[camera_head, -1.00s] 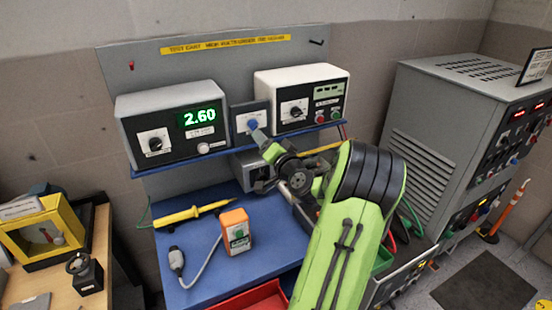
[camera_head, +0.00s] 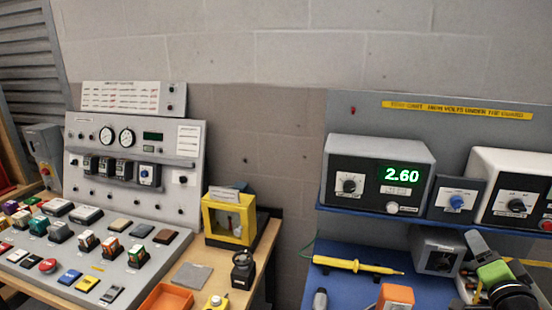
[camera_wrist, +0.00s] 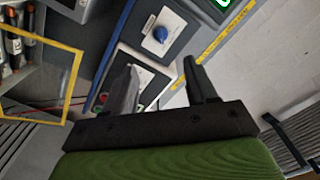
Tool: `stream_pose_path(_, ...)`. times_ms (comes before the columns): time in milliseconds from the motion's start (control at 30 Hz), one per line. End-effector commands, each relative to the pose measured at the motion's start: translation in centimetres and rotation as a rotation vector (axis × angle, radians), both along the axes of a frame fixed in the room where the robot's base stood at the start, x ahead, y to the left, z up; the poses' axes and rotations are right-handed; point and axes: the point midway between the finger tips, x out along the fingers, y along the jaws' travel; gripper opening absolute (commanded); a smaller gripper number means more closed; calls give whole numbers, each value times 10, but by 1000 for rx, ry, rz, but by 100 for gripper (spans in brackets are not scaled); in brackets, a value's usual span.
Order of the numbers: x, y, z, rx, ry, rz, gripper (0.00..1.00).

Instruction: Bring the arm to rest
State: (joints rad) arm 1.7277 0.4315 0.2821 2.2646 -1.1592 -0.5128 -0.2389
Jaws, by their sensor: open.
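My green and black arm (camera_head: 495,275) shows at the lower right of the head view, in front of the blue test cart. In the wrist view my gripper (camera_wrist: 158,85) has its two dark fingers spread apart with nothing between them. Beyond the fingers are a panel with a blue knob (camera_wrist: 160,34) and a white-edged box. The fingers appear apart from these. In the head view the gripper's fingertips are not clearly seen.
The cart's shelf holds a meter reading 2.60 (camera_head: 378,175), a small blue-knob panel (camera_head: 456,200) and a white box (camera_head: 512,190). A yellow probe (camera_head: 355,265) and an orange device (camera_head: 396,296) lie below. A control bench (camera_head: 130,190) and yellow-framed box (camera_head: 229,216) stand left.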

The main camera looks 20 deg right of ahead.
Motion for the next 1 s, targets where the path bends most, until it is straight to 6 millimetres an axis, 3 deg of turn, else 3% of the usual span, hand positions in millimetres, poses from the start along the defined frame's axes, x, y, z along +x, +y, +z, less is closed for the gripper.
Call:
stream_pose_path(67,10,10,0,-8,24,33,57)
stream_pose_path(167,46,55,-5,-41,137,169,57)
stream_pose_path(267,86,133,-17,-106,334,378,57)
stream_pose_path(300,94,167,-23,-137,424,460,57)
stream_pose_path(367,98,217,-31,-192,561,572,57)
stream_pose_path(400,94,247,-36,-228,646,635,57)
stream_pose_path(500,69,308,-43,-317,836,748,57)
stream_pose_path(633,14,361,-43,-414,1023,828,57)
stream_pose_path(800,-62,385,-42,-453,1158,873,57)
stream_pose_path(900,-88,386,-43,-445,1192,889,57)
stream_pose_path(1000,-97,386,-45,-435,1208,893,57)
